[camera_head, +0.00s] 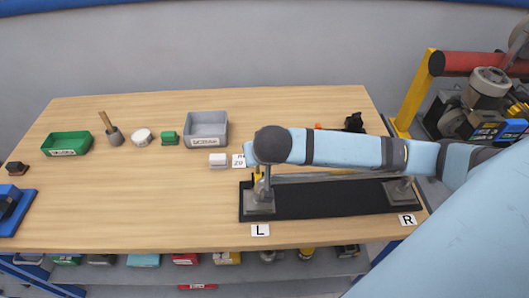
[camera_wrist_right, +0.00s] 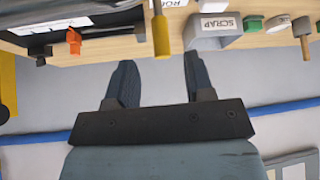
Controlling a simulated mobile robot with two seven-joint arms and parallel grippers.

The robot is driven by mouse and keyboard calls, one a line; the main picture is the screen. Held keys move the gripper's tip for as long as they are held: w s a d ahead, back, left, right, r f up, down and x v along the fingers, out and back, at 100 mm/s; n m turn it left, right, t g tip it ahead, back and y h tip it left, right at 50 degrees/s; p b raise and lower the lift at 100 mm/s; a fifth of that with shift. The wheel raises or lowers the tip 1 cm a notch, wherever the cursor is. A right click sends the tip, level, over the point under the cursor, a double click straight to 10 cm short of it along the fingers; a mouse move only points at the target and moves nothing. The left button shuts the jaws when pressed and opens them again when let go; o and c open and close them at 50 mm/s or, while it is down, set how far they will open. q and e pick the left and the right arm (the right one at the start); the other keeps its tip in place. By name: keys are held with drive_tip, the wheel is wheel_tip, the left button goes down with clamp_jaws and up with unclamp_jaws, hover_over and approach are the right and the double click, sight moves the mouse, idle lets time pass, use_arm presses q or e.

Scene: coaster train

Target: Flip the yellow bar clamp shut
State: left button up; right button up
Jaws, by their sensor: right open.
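The yellow bar clamp shows in the right wrist view as a yellow bar (camera_wrist_right: 160,35) standing out ahead of my right gripper (camera_wrist_right: 159,60). Its lower end in the picture lies near the gap between the fingertips; I cannot tell whether they touch. My right gripper is open with nothing held. In the head view only a small yellow part (camera_head: 258,174) shows above the left grey support (camera_head: 259,202); my right arm covers the rest and hides the gripper. Whether the clamp is open or shut cannot be told. My left gripper is not in view.
A black base (camera_head: 310,207) carries the left support and a right support (camera_head: 401,191), with L and R labels in front. A grey bin (camera_head: 206,122), labelled SCRAP in the wrist view, stands behind. An orange part (camera_wrist_right: 74,41) is near.

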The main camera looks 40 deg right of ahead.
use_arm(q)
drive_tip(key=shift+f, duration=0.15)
use_arm(e)
drive_tip(key=v, duration=0.6)
drive_tip(key=shift+s+f, duration=0.1)
